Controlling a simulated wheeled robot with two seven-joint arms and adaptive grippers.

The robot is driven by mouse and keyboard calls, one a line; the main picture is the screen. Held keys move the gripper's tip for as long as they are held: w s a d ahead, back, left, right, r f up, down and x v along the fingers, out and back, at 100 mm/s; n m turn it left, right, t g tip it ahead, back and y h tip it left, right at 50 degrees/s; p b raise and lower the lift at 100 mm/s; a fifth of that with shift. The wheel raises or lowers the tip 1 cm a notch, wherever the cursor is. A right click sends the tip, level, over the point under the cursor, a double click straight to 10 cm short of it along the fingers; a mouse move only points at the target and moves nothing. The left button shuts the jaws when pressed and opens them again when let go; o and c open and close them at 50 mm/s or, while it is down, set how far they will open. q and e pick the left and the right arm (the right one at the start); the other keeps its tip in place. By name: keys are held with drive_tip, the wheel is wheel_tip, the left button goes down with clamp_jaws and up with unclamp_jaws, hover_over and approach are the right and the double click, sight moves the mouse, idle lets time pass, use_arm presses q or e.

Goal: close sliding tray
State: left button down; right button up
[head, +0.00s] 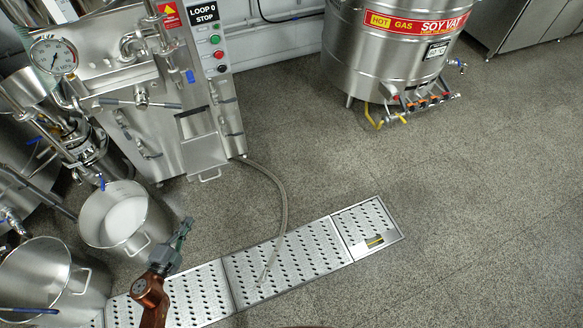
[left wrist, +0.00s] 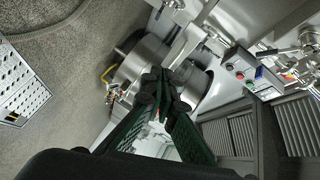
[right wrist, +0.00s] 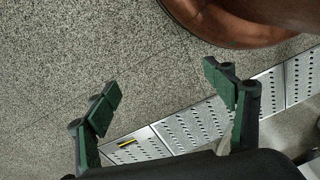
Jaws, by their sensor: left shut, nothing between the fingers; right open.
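The sliding tray (head: 204,153) is a flat steel tray with a loop handle at its front edge. In the head view it sticks out from the front of the steel machine (head: 150,90), below a dark opening. My left gripper (head: 184,228) is in front of and below the tray, apart from it, beside the pot of white liquid. Its fingers are shut together and empty in the left wrist view (left wrist: 165,78). My right gripper (right wrist: 160,88) is open and empty over the floor in the right wrist view. It is out of the head view.
A pot of white liquid (head: 124,217) and an empty steel pot (head: 45,280) stand at the left. A perforated floor drain (head: 285,258) runs across the front, with a hose (head: 283,195) reaching it. The soy vat (head: 385,50) stands at the back. Open floor lies right.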

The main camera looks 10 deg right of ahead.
use_arm(q)
drive_tip(key=w+d+m+h+b, duration=0.1)
drive_tip(key=w+d+b, duration=0.2)
drive_tip(key=w, duration=0.4)
drive_tip(key=w+d+m+h+b, duration=0.1)
drive_tip(key=w+d+m+b, duration=0.1)
drive_tip(key=w+d+b, duration=0.2)
drive_tip(key=w+r, duration=0.1)
drive_tip(key=w, duration=0.2)
drive_tip(key=shift+b, duration=0.4)
use_arm(e)
drive_tip(key=w+a+f+t+y, duration=0.2)
drive_tip(key=w+a+f+t, duration=0.3)
drive_tip(key=w, duration=0.4)
drive_tip(key=shift+w+a+f, duration=0.2)
drive_tip(key=shift+a+f, duration=0.55)
drive_tip(key=shift+a, duration=0.35)
use_arm(q)
drive_tip(key=shift+d, duration=0.1)
